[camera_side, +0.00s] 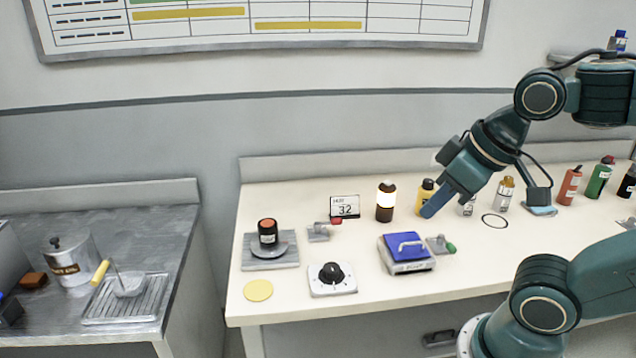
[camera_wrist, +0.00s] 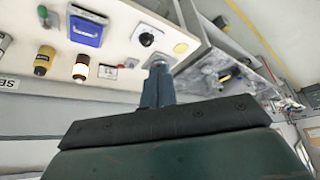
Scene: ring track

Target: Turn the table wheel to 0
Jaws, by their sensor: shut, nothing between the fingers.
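A black jar with an orange-red top (camera_side: 268,232) stands on a round grey disc on a square grey base (camera_side: 285,262) at the left of the bench. A white panel with a black knob (camera_side: 333,276) sits to its right, near the front edge; the knob also shows in the wrist view (camera_wrist: 147,39). I cannot tell which of these is the table wheel. A small display (camera_side: 345,207) behind them reads 32. My gripper (camera_side: 428,212) is shut and empty, in the air by the yellow bottle, well right of both. Its fingers also show in the wrist view (camera_wrist: 157,70).
A blue-topped box with a handle (camera_side: 407,250) and a grey part with a green end (camera_side: 441,245) lie right of the knob. A dark bottle with a glowing band (camera_side: 386,203) and a yellow bottle (camera_side: 424,190) stand behind. A yellow disc (camera_side: 258,290) lies at the front left.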

